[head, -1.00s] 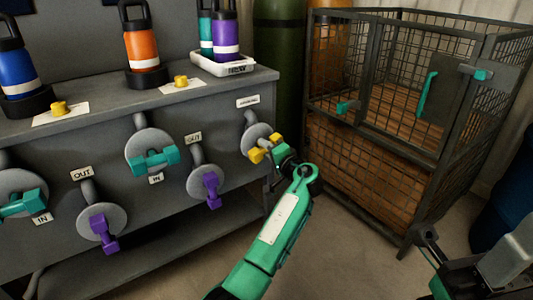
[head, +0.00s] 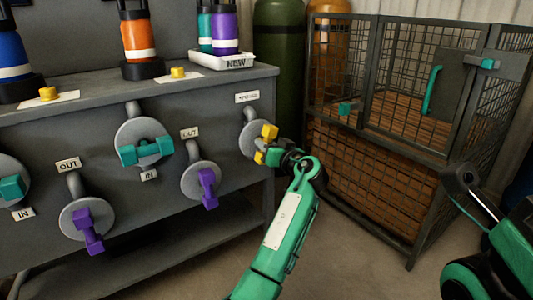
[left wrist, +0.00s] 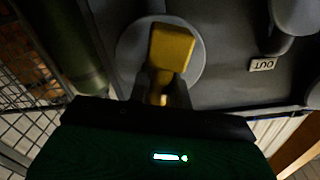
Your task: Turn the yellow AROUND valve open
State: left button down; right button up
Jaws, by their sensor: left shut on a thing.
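The yellow valve handle (head: 269,131) sits on a round grey flange (head: 252,139) at the right end of the grey bench front. A small label (head: 247,97), too blurred to read surely, is above it. The handle now stands steeply, near upright, in the head view. My left gripper (head: 262,155) is shut on the handle's lower part. In the left wrist view the yellow handle (left wrist: 171,48) rises beyond my fingers (left wrist: 160,88), with the flange behind it. The fingers partly hide the handle. My right arm shows at the right edge, but its gripper cannot be made out.
Purple (head: 207,188) and teal (head: 146,150) valves stand to the left on the same panel. Bottles, yellow knobs and a white tray (head: 222,62) are on the bench top. A wire cage (head: 375,185) stands at the right, with open floor in front.

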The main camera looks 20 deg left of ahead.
pick_arm(q)
jog(key=shift+f+n+b, duration=0.15)
jog(key=shift+n+b, duration=1)
jog(key=shift+n, duration=0.55)
jog(key=c, duration=1.3)
grip_release()
